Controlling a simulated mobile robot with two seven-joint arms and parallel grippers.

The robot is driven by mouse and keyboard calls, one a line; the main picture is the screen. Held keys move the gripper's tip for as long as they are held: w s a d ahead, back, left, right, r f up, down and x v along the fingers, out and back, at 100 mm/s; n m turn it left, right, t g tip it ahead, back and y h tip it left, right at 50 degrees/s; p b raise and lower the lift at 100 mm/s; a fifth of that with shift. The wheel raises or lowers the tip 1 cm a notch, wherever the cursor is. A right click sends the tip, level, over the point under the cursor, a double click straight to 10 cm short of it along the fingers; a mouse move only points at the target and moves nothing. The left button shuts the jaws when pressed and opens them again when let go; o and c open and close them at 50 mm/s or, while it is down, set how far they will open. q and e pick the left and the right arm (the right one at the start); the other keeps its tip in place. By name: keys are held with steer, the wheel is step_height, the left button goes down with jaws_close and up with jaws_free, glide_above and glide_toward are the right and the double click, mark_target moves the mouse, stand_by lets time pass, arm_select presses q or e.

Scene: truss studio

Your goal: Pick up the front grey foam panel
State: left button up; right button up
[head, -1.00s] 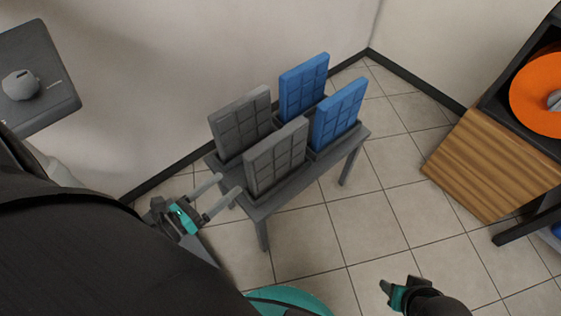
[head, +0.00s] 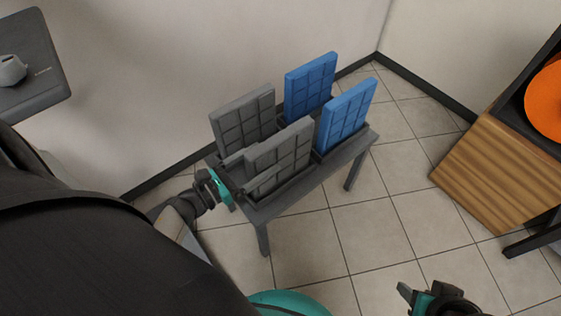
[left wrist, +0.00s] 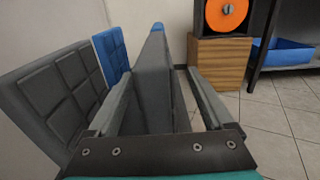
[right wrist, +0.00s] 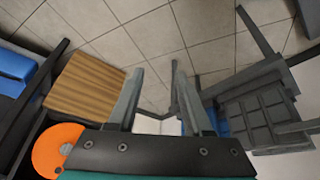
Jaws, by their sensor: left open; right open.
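The front grey foam panel (head: 290,152) stands upright in a slot of the dark grey stand (head: 263,213), nearest my left arm. My left gripper (head: 256,166) is open, with one finger on each side of this panel. The left wrist view shows the panel (left wrist: 153,88) edge-on between the two fingers, with a visible gap on the right side. The rear grey panel (head: 243,120) stands behind it, left of the fingers in the left wrist view. My right gripper (head: 420,297) is open and empty, low at the right over the floor.
Two blue panels, the rear one (head: 310,86) and the front one (head: 346,113), stand at the stand's right end. A wooden box (head: 490,170) and an orange disc (head: 547,100) are at the right. Tiled floor between is clear.

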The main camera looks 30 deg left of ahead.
mark_target(274, 148)
arm_select(q)
steer(key=x, duration=0.5)
steer(key=shift+w+a+r+b, duration=0.1)
steer(key=shift+a+r+b, duration=0.15)
steer(key=shift+b, duration=0.15)
steer(key=shift+c, duration=0.2)
jaws_close()
